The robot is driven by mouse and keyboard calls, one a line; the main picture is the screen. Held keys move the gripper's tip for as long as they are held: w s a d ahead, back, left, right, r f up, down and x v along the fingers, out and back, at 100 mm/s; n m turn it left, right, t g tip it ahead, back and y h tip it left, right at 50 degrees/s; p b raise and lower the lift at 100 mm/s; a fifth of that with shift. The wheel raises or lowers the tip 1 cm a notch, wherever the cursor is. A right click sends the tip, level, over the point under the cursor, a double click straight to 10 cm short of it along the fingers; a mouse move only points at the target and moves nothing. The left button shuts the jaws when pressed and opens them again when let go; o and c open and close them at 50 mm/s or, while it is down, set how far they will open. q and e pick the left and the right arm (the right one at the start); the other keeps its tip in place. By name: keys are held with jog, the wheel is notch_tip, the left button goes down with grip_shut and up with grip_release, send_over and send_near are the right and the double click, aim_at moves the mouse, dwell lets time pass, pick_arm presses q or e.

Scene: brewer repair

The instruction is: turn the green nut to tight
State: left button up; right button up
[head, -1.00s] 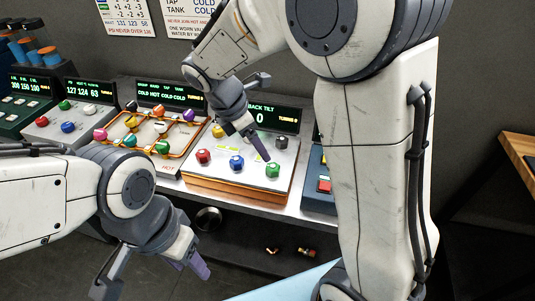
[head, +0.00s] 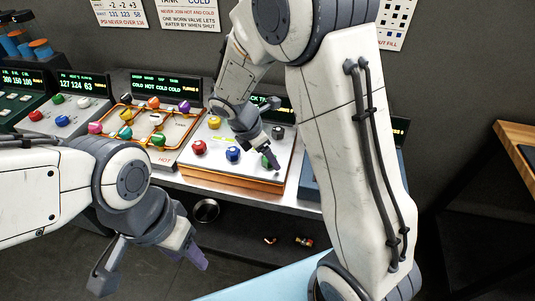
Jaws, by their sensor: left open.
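The green nut (head: 265,163) sits at the front right of a white-topped panel with an orange base (head: 230,180). Red (head: 199,147), blue (head: 233,153), yellow and black nuts share that panel. My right gripper (head: 271,157) points down at the green nut and partly covers it. I cannot tell whether its fingers touch the nut or how wide they are. My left gripper (head: 152,274) is open and empty, low in front of the bench, well away from the nut. No mark showing how tight the nut is can be made out.
A panel with orange pipes and coloured knobs (head: 133,128) stands left of this one, with its own green knob (head: 158,139). A display (head: 167,90) stands behind it. My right arm hides much of the panel on the right. A wooden table (head: 518,145) is at far right.

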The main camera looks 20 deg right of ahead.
grip_shut()
jog(key=m+p, duration=0.1)
jog(key=m, duration=0.1)
jog(key=m+g+p, duration=0.1)
jog(key=p, duration=0.1)
jog(key=shift+w+r+m+g, duration=0.1)
jog(key=shift+r+m+g, duration=0.05)
jog(key=shift+m+g, duration=0.2)
jog(key=m+p, duration=0.1)
jog(key=m, duration=0.1)
jog(key=m+g+p, duration=0.1)
jog(key=m, duration=0.1)
jog(key=shift+w+m+g+y, duration=0.15)
jog(key=shift+m+g+y, duration=0.1)
jog(key=shift+m+y, duration=0.1)
jog(key=m+p, duration=0.1)
jog(key=m, duration=0.1)
jog(key=m+g+y+p, duration=0.1)
jog(key=m, duration=0.1)
jog(key=shift+w+d+m, duration=0.1)
jog(key=shift+d+m, duration=0.05)
jog(key=shift+m, duration=0.15)
jog(key=m+y, duration=0.1)
jog(key=m, duration=0.1)
jog(key=m+g+y+p, duration=0.1)
jog(key=m, duration=0.1)
jog(key=shift+d+m, duration=0.1)
jog(key=shift+m, duration=0.3)
